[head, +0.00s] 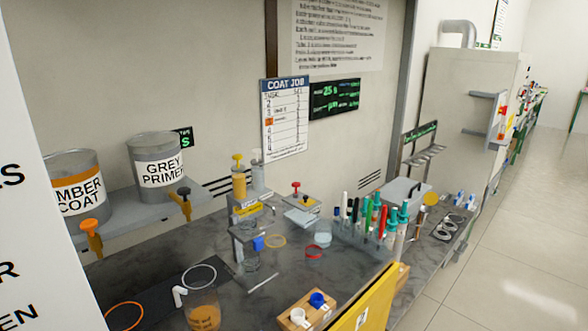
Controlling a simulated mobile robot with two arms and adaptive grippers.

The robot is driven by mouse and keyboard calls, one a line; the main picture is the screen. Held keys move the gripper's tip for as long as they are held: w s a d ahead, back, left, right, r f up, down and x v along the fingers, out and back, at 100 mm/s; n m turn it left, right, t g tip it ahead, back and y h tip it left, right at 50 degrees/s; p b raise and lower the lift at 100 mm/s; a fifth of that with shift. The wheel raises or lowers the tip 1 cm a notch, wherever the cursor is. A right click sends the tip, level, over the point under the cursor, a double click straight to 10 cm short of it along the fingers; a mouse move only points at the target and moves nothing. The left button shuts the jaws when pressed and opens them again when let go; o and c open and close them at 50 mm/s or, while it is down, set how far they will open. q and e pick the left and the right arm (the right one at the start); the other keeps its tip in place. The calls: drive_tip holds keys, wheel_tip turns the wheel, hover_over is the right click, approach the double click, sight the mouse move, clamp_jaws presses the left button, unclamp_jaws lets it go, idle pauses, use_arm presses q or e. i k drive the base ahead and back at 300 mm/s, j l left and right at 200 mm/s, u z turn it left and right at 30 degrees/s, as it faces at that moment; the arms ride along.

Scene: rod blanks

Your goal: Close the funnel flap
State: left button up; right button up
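Neither of my grippers shows in the head view. No funnel flap stands out clearly at this size. A small grey stand (240,231) on the bench holds a yellow-topped cylinder (239,184) and a clear one (258,177) beside it. A small blue piece (258,243) sits on the stand's front, above a clear glass vessel (251,262). I cannot tell whether the blue piece is the flap, or whether it is open or shut.
Amber coat (79,197) and grey primer (161,174) cans stand on a shelf at left. A beaker of amber liquid (203,312) stands at the front. A rack of coloured rods (372,217) is right of centre. A yellow panel (368,299) borders the front right.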

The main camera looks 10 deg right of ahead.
sight(430, 197)
drive_tip(key=i+l+u, duration=0.35)
drive_tip(key=l, duration=1.25)
drive_tip(key=l+u, duration=0.35)
drive_tip(key=l, duration=1.2)
drive_tip(key=k, duration=0.1)
